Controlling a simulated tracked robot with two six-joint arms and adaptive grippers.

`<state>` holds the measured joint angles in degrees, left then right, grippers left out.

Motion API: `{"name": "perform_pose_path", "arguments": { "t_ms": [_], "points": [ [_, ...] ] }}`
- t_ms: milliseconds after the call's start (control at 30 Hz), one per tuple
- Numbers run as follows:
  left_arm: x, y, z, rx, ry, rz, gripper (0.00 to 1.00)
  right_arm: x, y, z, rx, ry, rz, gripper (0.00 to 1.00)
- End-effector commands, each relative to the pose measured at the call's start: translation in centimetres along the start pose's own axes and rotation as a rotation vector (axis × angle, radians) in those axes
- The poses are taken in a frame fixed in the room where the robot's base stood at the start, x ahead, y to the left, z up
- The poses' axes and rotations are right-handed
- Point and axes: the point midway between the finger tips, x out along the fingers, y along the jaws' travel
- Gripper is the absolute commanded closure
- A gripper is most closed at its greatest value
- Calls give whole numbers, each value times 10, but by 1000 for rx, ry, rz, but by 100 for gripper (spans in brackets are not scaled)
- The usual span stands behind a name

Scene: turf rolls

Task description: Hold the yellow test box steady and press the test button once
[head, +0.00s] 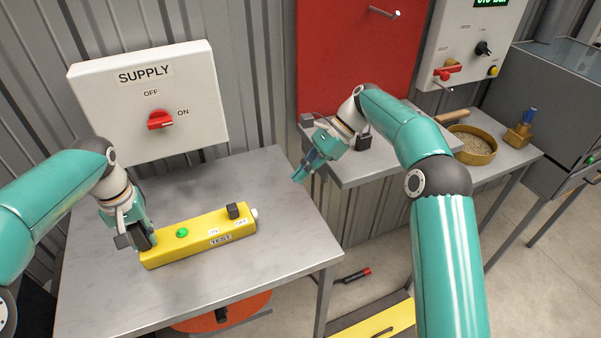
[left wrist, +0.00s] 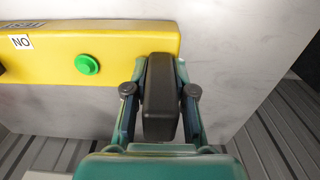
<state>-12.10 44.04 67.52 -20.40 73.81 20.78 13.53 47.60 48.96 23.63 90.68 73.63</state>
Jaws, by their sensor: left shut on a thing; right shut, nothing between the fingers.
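The yellow test box (head: 190,246) lies on the grey metal table, labelled TEST, with ON and OFF labels. A green button (head: 182,232) sits on its top; the button (left wrist: 87,64) also shows in the left wrist view. A black switch block (head: 233,211) stands near the right end, and a small white part (head: 254,213) sticks out of that end. My left gripper (head: 143,236) is at the box's left end, shut on its dark end grip (left wrist: 160,98). My right gripper (head: 299,176) is shut and empty, apart from the box, near the table's right edge.
A white SUPPLY box (head: 150,100) with a red knob (head: 160,119) stands behind the table (head: 90,300). A second table at right holds a bowl of grain (head: 473,146) and a brass block with a blue top (head: 520,130). A gap separates the tables.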

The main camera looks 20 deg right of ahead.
Motion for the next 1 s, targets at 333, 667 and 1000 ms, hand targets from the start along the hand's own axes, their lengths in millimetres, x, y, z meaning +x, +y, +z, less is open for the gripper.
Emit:
{"name": "perform_pose_path", "arguments": {
  "t_ms": [333, 667, 1000],
  "points": [
    [0, 0, 0, -1, 0, -1, 52, 0, 0, 0, 0, 0, 0, 100],
    [0, 0, 0, 0, 0, 0, 46, 0, 0, 0, 0, 0, 0, 100],
    [-36, 1, -1, 0, 5, 1, 46, 0, 0, 0, 0, 0, 0, 100]
  ]
}}
